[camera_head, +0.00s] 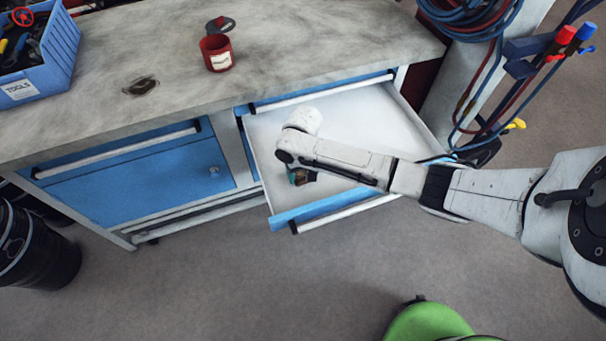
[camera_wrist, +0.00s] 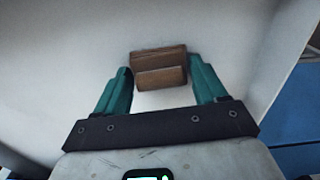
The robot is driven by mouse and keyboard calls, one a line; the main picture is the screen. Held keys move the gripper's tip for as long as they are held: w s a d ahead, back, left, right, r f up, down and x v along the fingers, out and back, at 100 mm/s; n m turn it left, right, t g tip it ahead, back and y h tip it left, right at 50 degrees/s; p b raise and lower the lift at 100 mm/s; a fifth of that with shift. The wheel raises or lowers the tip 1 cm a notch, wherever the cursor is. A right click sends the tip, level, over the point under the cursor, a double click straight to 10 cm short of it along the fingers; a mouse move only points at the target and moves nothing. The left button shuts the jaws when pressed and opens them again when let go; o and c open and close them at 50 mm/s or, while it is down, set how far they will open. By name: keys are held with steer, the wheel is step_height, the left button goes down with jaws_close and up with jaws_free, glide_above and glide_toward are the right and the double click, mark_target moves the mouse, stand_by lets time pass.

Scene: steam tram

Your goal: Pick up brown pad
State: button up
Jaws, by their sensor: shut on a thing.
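The brown pad (camera_wrist: 160,58) shows in the wrist view as a small brown block with a dark line across it. It sits between the two teal fingers of my gripper (camera_wrist: 161,76), which is shut on it. In the head view my gripper (camera_head: 301,176) is low inside the open drawer (camera_head: 375,117), near its front left part. There the arm hides most of the pad. I cannot tell whether the pad touches the drawer floor.
The white-lined drawer is pulled out from the blue workbench (camera_head: 150,175); its walls surround my gripper. A red mug (camera_head: 216,54) and a blue tool bin (camera_head: 45,62) stand on the worktop. Hoses and cables (camera_head: 490,85) hang at right. The rest of the drawer looks empty.

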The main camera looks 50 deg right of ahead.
mark_target(303, 171)
steer(key=c, duration=0.4)
steer(key=shift+c, duration=0.2)
steer(key=shift+r, duration=0.15)
steer(key=shift+r, duration=0.25)
step_height(303, 171, up, 2)
steer(key=shift+w+r, duration=0.1)
steer(key=shift+r, duration=0.1)
steer(key=s+d+r, duration=0.4)
steer(key=s+r, duration=0.5)
steer(key=s, duration=0.4)
steer(key=shift+s+r+p, duration=0.25)
steer(key=shift+r+p, duration=0.15)
steer(key=shift+d, duration=0.1)
